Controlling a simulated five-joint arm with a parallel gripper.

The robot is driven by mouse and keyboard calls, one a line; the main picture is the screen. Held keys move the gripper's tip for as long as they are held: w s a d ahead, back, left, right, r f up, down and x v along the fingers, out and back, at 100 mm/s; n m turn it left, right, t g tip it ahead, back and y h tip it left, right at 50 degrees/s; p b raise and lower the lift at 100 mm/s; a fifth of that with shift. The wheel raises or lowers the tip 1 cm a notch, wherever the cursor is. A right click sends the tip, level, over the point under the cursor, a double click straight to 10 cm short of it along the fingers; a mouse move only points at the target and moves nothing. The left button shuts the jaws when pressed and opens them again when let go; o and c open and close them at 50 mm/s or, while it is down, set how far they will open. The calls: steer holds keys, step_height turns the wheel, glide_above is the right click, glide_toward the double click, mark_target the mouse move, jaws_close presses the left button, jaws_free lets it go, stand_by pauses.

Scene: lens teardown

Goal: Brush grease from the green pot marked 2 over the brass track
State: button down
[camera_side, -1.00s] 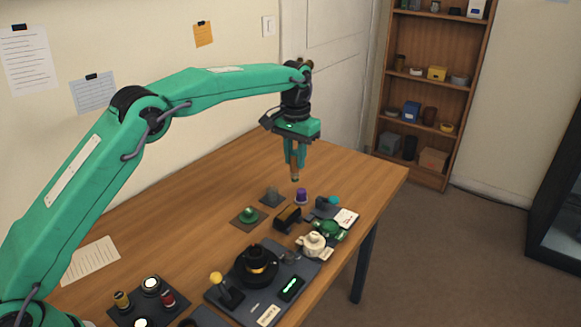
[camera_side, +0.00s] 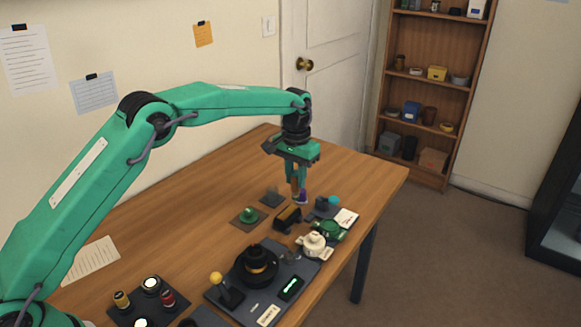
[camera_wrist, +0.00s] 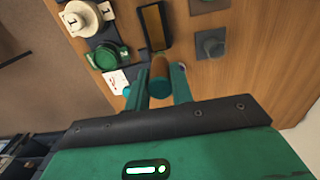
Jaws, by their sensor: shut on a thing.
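My gripper (camera_side: 297,178) is shut on a slim brown wooden handle (camera_wrist: 159,68), seemingly the brush; its tip is hard to make out. It hangs upright low above the table, overlapping the purple piece (camera_side: 303,198) in the side view. A brass-coloured band (camera_side: 258,268) shows on the black round lens body (camera_side: 256,253) on the dark mat; I cannot tell whether this is the track.
A white pot (camera_side: 314,244) stands beside the green one. A dark tray with a brownish-gold inside (camera_wrist: 153,25) lies nearby. A green dome on a plate (camera_side: 248,215), a grey knobbed block (camera_wrist: 210,43) and a white card (camera_side: 346,218) surround the work. The table's back is clear.

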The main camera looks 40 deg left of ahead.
steer(key=shift+f, duration=0.45)
steer(key=shift+s+f, duration=0.45)
steer(key=shift+f, duration=0.15)
steer(key=shift+s, duration=3.15)
steer(key=shift+w, duration=3.55)
steer(key=shift+w+r, duration=0.1)
steer(key=shift+r, duration=3.9)
steer(key=shift+f, duration=0.15)
